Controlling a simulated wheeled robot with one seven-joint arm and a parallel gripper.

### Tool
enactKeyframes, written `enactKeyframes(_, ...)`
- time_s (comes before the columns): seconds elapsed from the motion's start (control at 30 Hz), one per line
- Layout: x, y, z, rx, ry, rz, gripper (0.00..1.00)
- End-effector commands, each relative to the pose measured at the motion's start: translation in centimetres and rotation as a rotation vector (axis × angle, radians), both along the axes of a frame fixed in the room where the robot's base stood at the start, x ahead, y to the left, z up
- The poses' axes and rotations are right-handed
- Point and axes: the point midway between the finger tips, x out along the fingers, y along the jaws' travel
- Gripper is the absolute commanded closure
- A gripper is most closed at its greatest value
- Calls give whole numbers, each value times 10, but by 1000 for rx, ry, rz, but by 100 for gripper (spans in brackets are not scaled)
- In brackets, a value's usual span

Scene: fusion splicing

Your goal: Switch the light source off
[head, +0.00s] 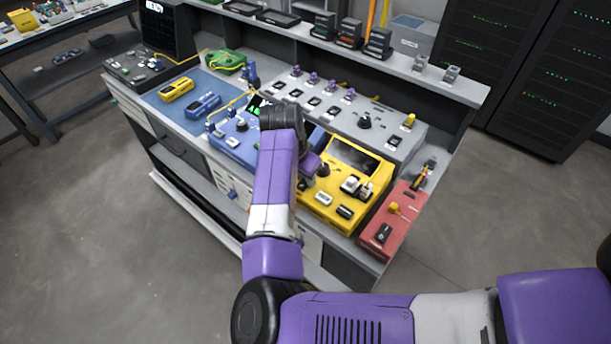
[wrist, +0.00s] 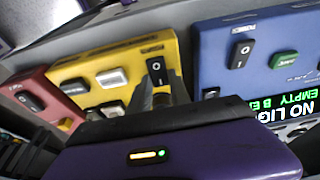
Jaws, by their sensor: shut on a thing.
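The yellow unit (head: 322,213) stands on the bench, with a screen, a dark knob, ports and buttons. I take it as the light source, though its label cannot be read. In the wrist view the yellow unit (wrist: 127,50) has a black rocker switch (wrist: 156,68) with white marks. My gripper (wrist: 174,88) is down at this switch, its grey fingers shut and partly hidden behind the purple gripper body. In the head view my gripper (head: 309,168) is over the yellow unit's left part, and my arm hides the switch.
A red unit (head: 393,218) is right of the yellow one, a blue unit (head: 236,146) left. The blue unit's display in the wrist view (wrist: 268,110) shows green and white text. A grey panel (head: 392,143) with a knob stands behind. Free floor lies in front.

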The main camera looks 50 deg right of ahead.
Motion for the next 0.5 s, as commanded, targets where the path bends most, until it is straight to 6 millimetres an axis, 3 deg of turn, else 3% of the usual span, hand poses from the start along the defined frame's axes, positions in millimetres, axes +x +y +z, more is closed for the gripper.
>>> enactKeyframes(0.07, 0, -1, 1, -3, 1, -1, 100)
enactKeyframes(0.1, 0, -1, 1, -3, 1, -1, 72)
enactKeyframes(0.2, 0, -1, 1, -2, 1, -1, 55)
enactKeyframes(0.5, 0, 0, 1, 0, 0, 0, 55)
